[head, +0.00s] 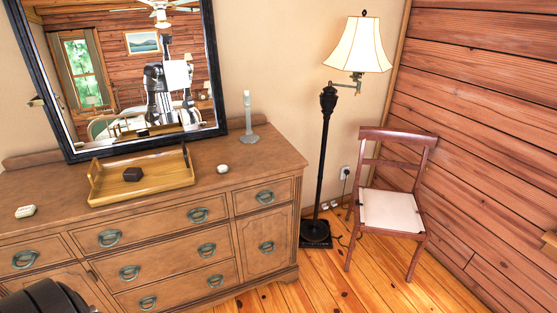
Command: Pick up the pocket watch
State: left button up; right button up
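A small round pale thing (222,168) lies on the dresser top, right of the tray. It may be the pocket watch, but it is too small to tell. A small pale oblong thing (26,211) lies at the left of the dresser top. Neither of my grippers shows directly in the head view. A dark rounded part at the bottom left corner seems to be mine, with no fingers visible.
A wooden tray (107,195) holding a dark box (133,174) sits on the dresser (225,189). A grey candlestick (249,139) stands near the mirror (215,80). A floor lamp (325,150) and a chair (392,211) stand right. Floor shows in front.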

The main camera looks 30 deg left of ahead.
aim_at(222, 169)
jog(key=z, duration=0.35)
jog(key=i, duration=1.8)
jog(key=u, duration=1.3)
jog(key=i, duration=0.75)
jog(key=u, duration=0.75)
